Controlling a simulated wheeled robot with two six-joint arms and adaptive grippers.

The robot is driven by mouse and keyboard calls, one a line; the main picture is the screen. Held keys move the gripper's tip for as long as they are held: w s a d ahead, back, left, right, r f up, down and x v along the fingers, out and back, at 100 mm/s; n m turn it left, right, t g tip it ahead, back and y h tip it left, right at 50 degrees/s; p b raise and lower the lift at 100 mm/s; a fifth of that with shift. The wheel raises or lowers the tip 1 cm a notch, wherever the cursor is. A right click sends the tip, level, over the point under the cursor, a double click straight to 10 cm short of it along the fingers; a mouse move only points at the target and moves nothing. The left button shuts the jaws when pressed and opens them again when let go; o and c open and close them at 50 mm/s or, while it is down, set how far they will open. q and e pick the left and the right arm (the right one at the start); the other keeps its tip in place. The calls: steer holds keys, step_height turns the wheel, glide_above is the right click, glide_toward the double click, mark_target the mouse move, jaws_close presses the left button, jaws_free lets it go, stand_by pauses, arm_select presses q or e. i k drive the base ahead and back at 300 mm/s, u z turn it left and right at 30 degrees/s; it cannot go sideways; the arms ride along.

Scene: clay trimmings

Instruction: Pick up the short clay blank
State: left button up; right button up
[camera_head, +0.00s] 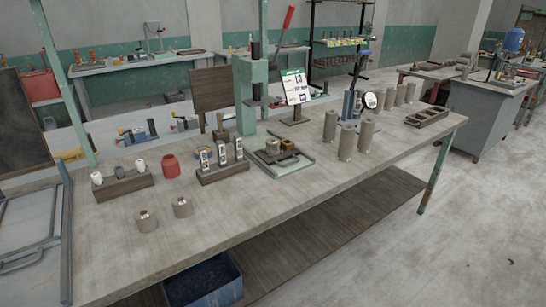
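Several grey-brown clay cylinders stand upright on the long workbench (250,195). Three stand right of centre: one at the back left (330,126), one in front (347,141) and one to its right (366,136). A row of several more (390,97) stands behind them to the right and looks smaller. I cannot tell for sure which one is the short clay blank. Two low, squat grey cylinders, one left (147,221) and one right (182,208), stand at the front left, each with a small shiny top. Neither of my grippers is in view.
A green press (246,95) stands mid-bench behind a tray (280,158). A sign (295,88), a dial gauge stand (370,100), wooden racks (222,172), a red jar (171,166) and a slotted block (427,116) are nearby. The front right bench surface is clear.

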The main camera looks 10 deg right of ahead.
mark_target(272, 144)
steer(key=z, duration=1.7)
steer(key=i, duration=2.05)
steer(key=u, duration=1.15)
